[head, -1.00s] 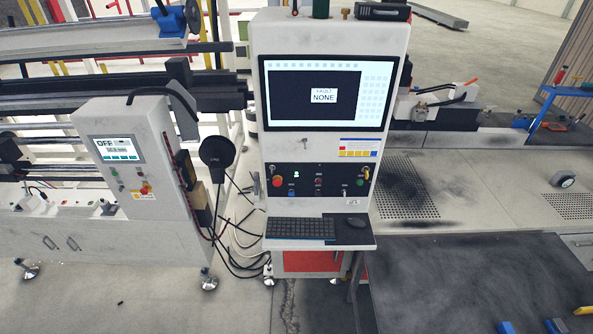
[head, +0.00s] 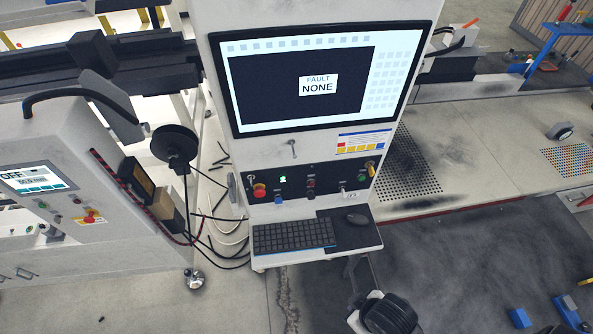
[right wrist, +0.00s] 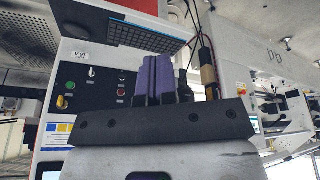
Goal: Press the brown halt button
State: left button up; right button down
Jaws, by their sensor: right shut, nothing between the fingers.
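The control panel (head: 325,190) is the black strip under the large monitor. A small dark reddish-brown button (head: 311,182) sits near its middle, above a dark button; I take it for the brown halt button, though its colour is hard to tell. In the right wrist view, which is turned over, a similar reddish button (right wrist: 121,93) shows left of the fingers. My right gripper (right wrist: 152,60) is shut and empty, its purple fingers together. It appears apart from the panel, and its fingers hide part of it. My left gripper is not in view.
A red mushroom button (head: 259,190), a blue button (head: 278,200), a green button (head: 362,177) and a yellow knob (head: 371,168) share the panel. A shelf with a keyboard (head: 293,236) and mouse (head: 357,219) juts out below. The monitor (head: 320,80) reads fault none.

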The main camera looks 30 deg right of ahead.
jog(key=w+d+f+m+t+b, duration=0.15)
jog(key=w+f+t+b, duration=0.35)
jog(key=w, duration=0.5)
jog(key=w+d+f+m+t+b, duration=0.15)
jog(key=w+f+t+b, duration=0.35)
jog(key=w, duration=0.5)
jog(key=w+d+f+m+t+h+b, duration=0.2)
jog(key=w+d+m+t+h+b, duration=0.6)
jog(key=t+b, duration=0.4)
jog(key=shift+w+d+f+m+h+b, duration=0.35)
jog(key=shift+w+d+m+b, duration=0.35)
jog(key=shift+w+m, duration=0.45)
jog(key=shift+w, duration=0.15)
